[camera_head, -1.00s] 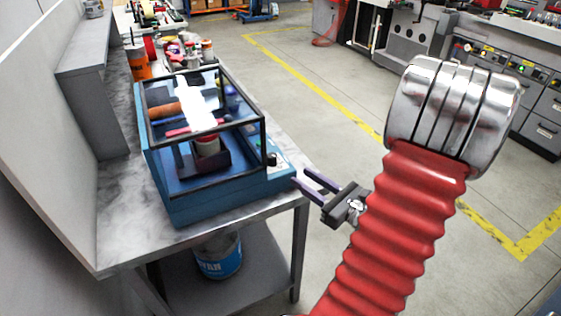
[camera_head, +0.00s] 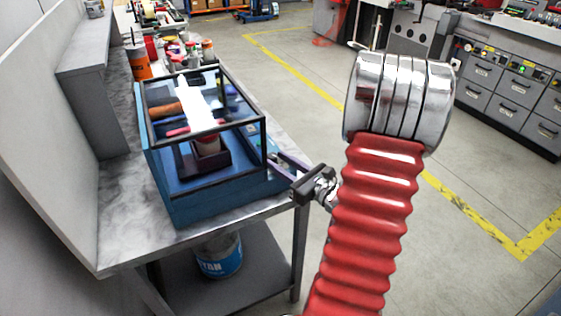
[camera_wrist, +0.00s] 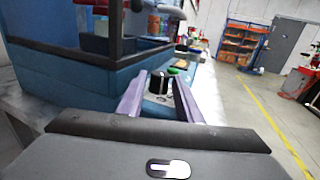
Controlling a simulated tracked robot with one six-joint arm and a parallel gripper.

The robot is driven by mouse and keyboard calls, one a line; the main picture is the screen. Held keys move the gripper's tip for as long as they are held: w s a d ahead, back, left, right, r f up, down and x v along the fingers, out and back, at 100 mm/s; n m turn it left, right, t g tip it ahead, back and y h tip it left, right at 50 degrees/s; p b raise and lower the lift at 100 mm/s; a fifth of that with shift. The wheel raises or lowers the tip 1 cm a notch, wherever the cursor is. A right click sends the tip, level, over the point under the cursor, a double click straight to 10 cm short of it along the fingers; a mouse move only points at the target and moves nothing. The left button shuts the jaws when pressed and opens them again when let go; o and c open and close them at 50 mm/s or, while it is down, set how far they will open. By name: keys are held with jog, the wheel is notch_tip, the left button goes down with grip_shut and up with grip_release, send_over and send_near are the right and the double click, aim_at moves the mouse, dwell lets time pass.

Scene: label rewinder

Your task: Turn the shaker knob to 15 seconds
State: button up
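The blue shaker (camera_head: 190,198) with its clear, dark-framed box stands on the grey bench. Its black knob (camera_wrist: 159,82) with a pale pointer line shows on the shaker's side panel in the wrist view. The dial marks are too small to read. My gripper (camera_head: 276,163) is at the panel on the shaker's right side, with the knob hidden there in the head view. In the wrist view my gripper (camera_wrist: 160,78) is open, with one purple finger on each side of the knob. I cannot tell whether the fingers touch it.
A green button (camera_wrist: 173,71) sits just beyond the knob on the panel. The bench top (camera_head: 118,200) is clear at the shaker's left. A blue bucket (camera_head: 219,256) stands on the shelf below. Open floor lies to the right, with drawer cabinets beyond.

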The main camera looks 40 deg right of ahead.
jog(key=shift+w, duration=0.25)
jog(key=shift+c, duration=0.4)
jog(key=c, duration=0.6)
jog(key=shift+s+d, duration=0.1)
jog(key=shift+d, duration=0.15)
jog(key=shift+c, duration=0.4)
jog(key=shift+a, duration=0.15)
